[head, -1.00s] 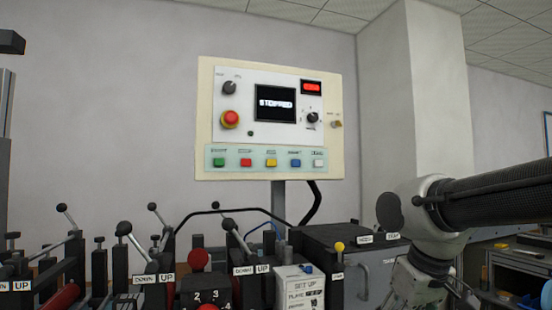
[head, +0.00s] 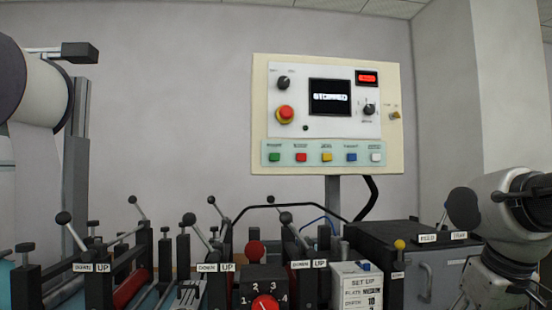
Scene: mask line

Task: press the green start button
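The panel's screen (head: 330,97) appears to read "STOPPED". My arm shows at the right edge, lower than the panel and well to the right of the button. My gripper is not clearly visible; the arm's lower end runs out of the bottom of the picture.
Red, yellow, blue and white buttons (head: 301,157) continue the row. A red emergency stop (head: 285,114) sits above.

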